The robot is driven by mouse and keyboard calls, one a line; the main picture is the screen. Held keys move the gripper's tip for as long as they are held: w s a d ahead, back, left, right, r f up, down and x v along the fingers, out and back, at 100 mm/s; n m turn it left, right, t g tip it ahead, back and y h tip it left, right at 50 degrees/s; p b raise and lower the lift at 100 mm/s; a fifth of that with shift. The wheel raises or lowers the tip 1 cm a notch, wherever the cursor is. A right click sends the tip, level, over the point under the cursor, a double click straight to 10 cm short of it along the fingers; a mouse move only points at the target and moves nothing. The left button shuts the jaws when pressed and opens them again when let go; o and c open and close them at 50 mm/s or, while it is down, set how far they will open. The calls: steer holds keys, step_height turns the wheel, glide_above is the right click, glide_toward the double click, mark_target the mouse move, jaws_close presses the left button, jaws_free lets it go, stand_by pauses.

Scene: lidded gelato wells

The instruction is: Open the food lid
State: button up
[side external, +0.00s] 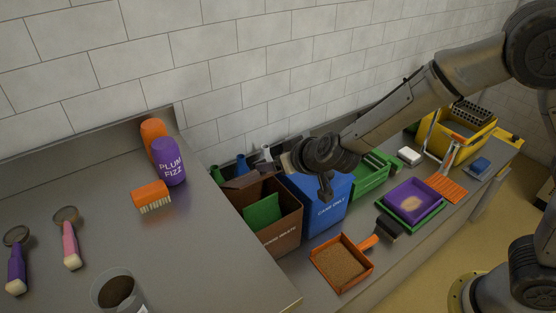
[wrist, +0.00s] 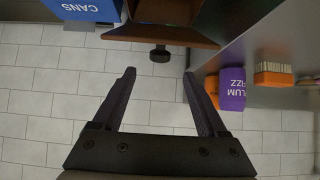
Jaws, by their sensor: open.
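The brown food waste bin (side external: 287,222) stands beside the blue cans bin, with white lettering on its front. A brown panel (side external: 247,181) shows at its top back; I cannot tell whether this is the lid. A green flat piece (side external: 261,212) shows at the bin. In the wrist view, a brown panel (wrist: 165,35) crosses the top, with a dark round knob (wrist: 160,54) beside its edge. My gripper (side external: 325,191) is above the bins, near the blue one. In the wrist view my gripper (wrist: 157,80) is open and empty, its fingers apart, with the knob beyond the fingertips.
The blue cans bin (side external: 325,215) and a green crate (side external: 371,178) stand to the right. A raised counter at left holds a purple can (side external: 168,163) and an orange brush (side external: 151,195). An orange tray (side external: 341,263) lies in front. The tiled wall (side external: 250,75) is behind.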

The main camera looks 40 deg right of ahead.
steer(key=shift+s+r, duration=0.15)
steer(key=shift+s, duration=0.1)
